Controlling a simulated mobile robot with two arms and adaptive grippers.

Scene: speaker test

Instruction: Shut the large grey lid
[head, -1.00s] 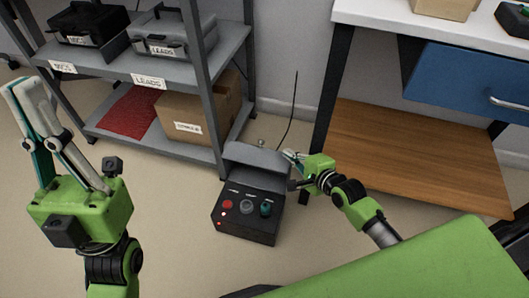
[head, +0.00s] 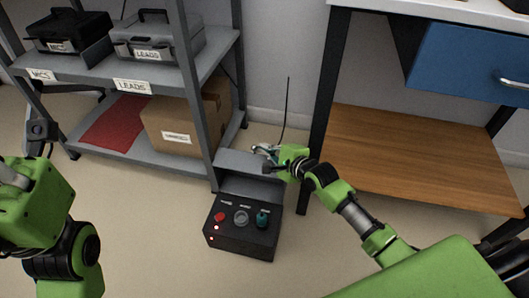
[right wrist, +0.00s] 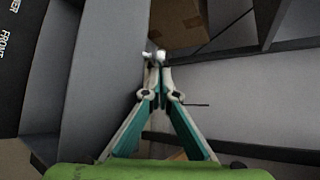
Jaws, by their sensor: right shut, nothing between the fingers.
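The large grey lid (head: 236,161) stands raised at the back of a black control box (head: 238,246) on the floor. In the right wrist view the lid (right wrist: 98,75) is a broad grey face just left of the fingers. My right gripper (head: 262,151) is shut and empty, its tips by the lid's upper edge on the back side. In the right wrist view its fingertips (right wrist: 155,60) are together; whether they touch the lid I cannot tell.
The box front has a red button (head: 219,217), a grey knob (head: 241,218) and a teal knob (head: 262,219). A thin black rod (head: 287,108) rises behind the lid. A grey shelf (head: 110,162) with a cardboard box (head: 185,122) stands left, a wooden-shelved bench (head: 420,155) right.

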